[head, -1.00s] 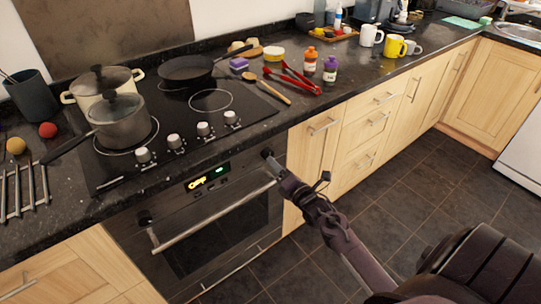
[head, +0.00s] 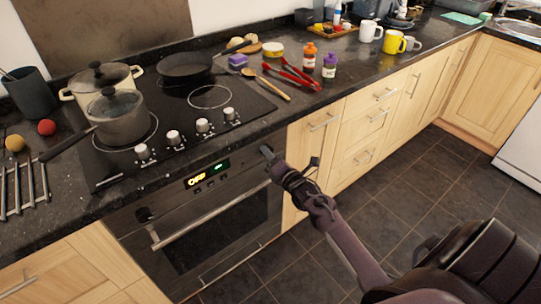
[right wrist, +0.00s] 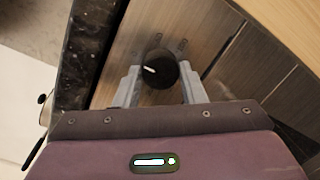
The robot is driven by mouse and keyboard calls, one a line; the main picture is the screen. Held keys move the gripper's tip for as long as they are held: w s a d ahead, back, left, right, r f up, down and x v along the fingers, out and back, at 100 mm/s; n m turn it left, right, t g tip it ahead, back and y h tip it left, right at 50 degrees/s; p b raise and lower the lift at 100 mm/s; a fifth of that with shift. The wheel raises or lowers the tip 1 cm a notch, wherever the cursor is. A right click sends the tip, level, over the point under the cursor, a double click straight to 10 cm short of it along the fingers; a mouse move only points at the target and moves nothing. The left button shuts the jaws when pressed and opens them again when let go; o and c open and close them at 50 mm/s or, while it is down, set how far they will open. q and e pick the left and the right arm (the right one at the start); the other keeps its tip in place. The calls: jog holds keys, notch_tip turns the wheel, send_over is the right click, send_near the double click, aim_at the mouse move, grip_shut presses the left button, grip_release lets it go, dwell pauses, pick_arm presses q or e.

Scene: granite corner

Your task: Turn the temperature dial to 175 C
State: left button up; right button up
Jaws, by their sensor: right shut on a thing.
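The oven (head: 215,225) has a black knob at the right end of its control panel, the dial (head: 266,150). In the right wrist view the dial (right wrist: 160,66) is round and black with a short white mark pointing to the left and slightly up. My right gripper (head: 272,163) is at this dial. In the right wrist view its two grey fingers (right wrist: 160,76) stand on either side of the dial and are shut on it. My left gripper is not in view.
A second black knob (head: 144,214) is at the panel's left end, with a lit display (head: 208,172) between. The oven handle (head: 215,215) runs below the panel. The hob (head: 175,125) above holds pots and a pan. The floor (head: 400,185) in front is clear.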

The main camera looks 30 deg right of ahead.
jog(key=shift+m, duration=0.3)
jog(key=m+p, duration=0.1)
jog(key=m, duration=0.4)
jog(key=m+g+y+p, duration=0.1)
jog(key=m, duration=0.5)
jog(key=m+y+p, duration=0.1)
jog(key=m, duration=0.4)
jog(key=shift+d+r+m+p, duration=0.2)
jog(key=shift+d+m+p, duration=0.1)
jog(key=shift+p, duration=0.1)
jog(key=m, duration=0.4)
jog(key=shift+y, duration=0.3)
jog(key=m, duration=0.4)
jog(key=shift+y, duration=0.3)
jog(key=m, duration=0.4)
jog(key=shift+d+f+m+y, duration=0.1)
jog(key=shift+f+m+y, duration=0.05)
jog(key=shift+m+y, duration=0.2)
jog(key=shift+m+t, duration=0.3)
jog(key=shift+m, duration=1.85)
jog(key=shift+f, duration=0.1)
